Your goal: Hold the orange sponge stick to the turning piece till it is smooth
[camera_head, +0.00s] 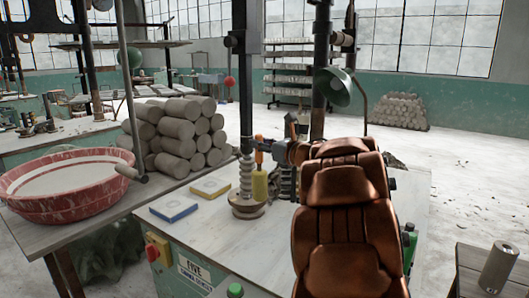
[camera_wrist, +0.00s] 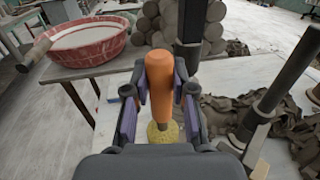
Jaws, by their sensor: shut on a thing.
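The orange sponge stick (camera_head: 259,157) stands roughly upright in the head view, its yellow sponge end (camera_head: 260,186) pointing down. The grey ribbed turning piece (camera_head: 246,178) stands on a round base just left of it; I cannot tell whether sponge and piece touch. My gripper (camera_wrist: 160,100) is shut on the stick's orange handle (camera_wrist: 159,70) in the wrist view, with the yellow sponge below the fingers. My arm hides part of the bench in the head view.
A red basin (camera_head: 65,205) of pale liquid and stacked clay cylinders (camera_head: 175,135) stand on the left table. A blue-edged block (camera_head: 174,208) and a yellow-edged block (camera_head: 211,187) lie on the bench. A dark post (camera_head: 246,100) rises behind the piece. Clay scraps (camera_wrist: 300,130) lie at right.

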